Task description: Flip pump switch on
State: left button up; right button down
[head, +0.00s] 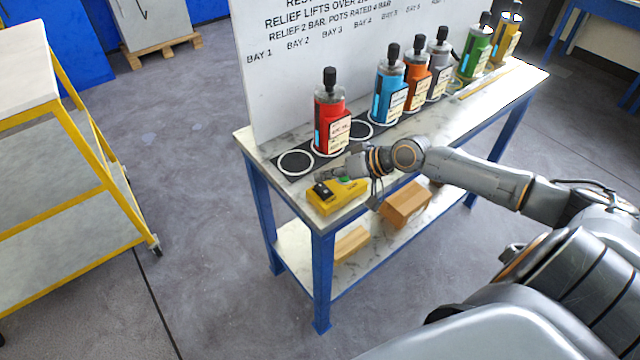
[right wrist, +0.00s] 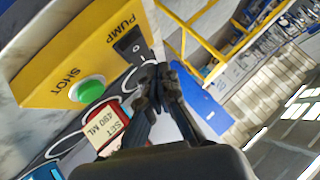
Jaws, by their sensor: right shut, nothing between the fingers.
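The yellow pump box (head: 335,197) sits on the near left end of the marble-topped bench. In the right wrist view its face (right wrist: 75,50) carries a black switch (right wrist: 130,45) labelled PUMP and a green button (right wrist: 88,92) labelled SHOT. My right gripper (head: 324,175) is over the box; its fingers are shut and empty. In the right wrist view the fingertips (right wrist: 155,76) appear close to the switch. I cannot tell whether they touch it, nor which way it is set. My left gripper is out of view.
A red vessel (head: 328,112) stands just behind the box in a white ring. Several other coloured vessels, including a blue one (head: 388,85), line the bench. An empty ring (head: 296,162) lies at the left. A white sign panel (head: 290,95) rises behind. Cardboard boxes (head: 405,204) lie on the lower shelf.

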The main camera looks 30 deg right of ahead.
aim_at(327, 190)
jog(key=shift+f, duration=0.15)
dwell(0.4)
jog(key=shift+f, duration=0.25)
jog(key=shift+w+f+b, duration=0.1)
jog(key=shift+f+b, duration=0.3)
jog(key=shift+b, duration=0.05)
dwell(0.5)
jog(key=shift+r, duration=0.1)
jog(key=shift+r+p, duration=0.75)
jog(key=shift+p, duration=0.15)
jog(key=r+p, duration=0.2)
jog(key=s+r+p, duration=0.1)
jog(key=r+p, duration=0.2)
jog(key=shift+f, duration=0.1)
dwell(0.6)
